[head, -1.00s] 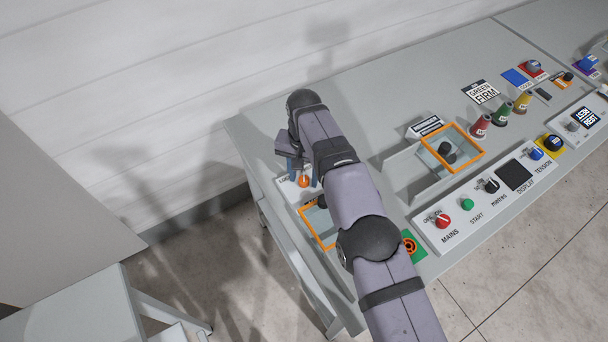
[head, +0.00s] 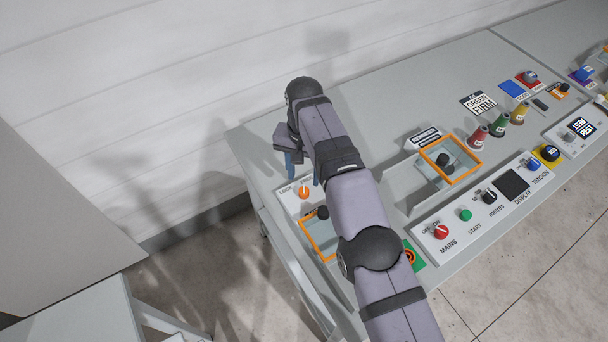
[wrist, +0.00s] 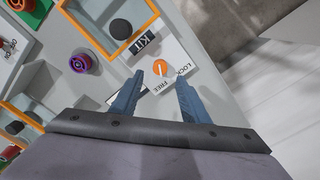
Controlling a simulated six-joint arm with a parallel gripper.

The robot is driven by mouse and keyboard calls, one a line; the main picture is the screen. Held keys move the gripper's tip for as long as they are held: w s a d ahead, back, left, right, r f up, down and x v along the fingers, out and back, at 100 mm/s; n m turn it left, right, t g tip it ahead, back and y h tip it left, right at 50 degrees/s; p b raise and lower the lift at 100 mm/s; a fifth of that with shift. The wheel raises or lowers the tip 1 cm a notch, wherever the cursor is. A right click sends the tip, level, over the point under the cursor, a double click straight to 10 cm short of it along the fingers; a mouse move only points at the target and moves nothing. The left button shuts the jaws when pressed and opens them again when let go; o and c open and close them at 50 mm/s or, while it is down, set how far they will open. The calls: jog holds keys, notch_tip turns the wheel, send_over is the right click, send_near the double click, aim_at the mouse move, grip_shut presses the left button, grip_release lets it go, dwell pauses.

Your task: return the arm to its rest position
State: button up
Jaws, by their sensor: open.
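My gripper (head: 303,170) hangs over the left end of the grey bench (head: 380,97), just above and behind the small white panel with the orange LOCK/FREE knob (head: 304,192). In the wrist view my gripper (wrist: 160,88) shows two blue fingers spread apart with nothing between them. The orange knob (wrist: 160,67) appears just beyond the fingertips, between them in the picture, its pointer nearer the FREE side than LOCK as far as I can tell. My arm reaches in from the bottom of the head view and hides part of the bench.
An orange-framed box (head: 318,238) with a dark knob lies close to my arm. Another orange-framed box (head: 452,160) stands right of it. A control strip (head: 462,214) runs along the front edge. Colored spools (head: 500,124) stand farther right. The back left bench top is clear.

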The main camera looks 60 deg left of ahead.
jog(key=shift+r, duration=0.35)
jog(key=w+d+r+m, duration=0.1)
jog(key=w+d, duration=0.1)
jog(key=w, duration=0.3)
jog(key=w+d+r, duration=0.2)
jog(key=w+d, duration=0.1)
jog(key=w, duration=0.2)
jog(key=w+d+r+m, duration=0.2)
jog(key=w+d, duration=0.5)
jog(key=d, duration=0.4)
jog(key=w+d+r+m, duration=0.1)
jog(key=w+d+r, duration=0.1)
jog(key=w+d, duration=0.7)
jog(key=s+d+m, duration=0.1)
jog(key=s+d, duration=0.2)
jog(key=d, duration=0.8)
jog(key=s+d+m, duration=0.1)
jog(key=s+d, duration=0.2)
jog(key=d, duration=0.8)
jog(key=s+d+f+m, duration=0.2)
jog(key=s+d+f, duration=0.1)
jog(key=s+d, duration=0.8)
jog(key=shift+s+d+f, duration=0.25)
jog(key=shift+s+d, duration=0.05)
jog(key=shift+s, duration=0.25)
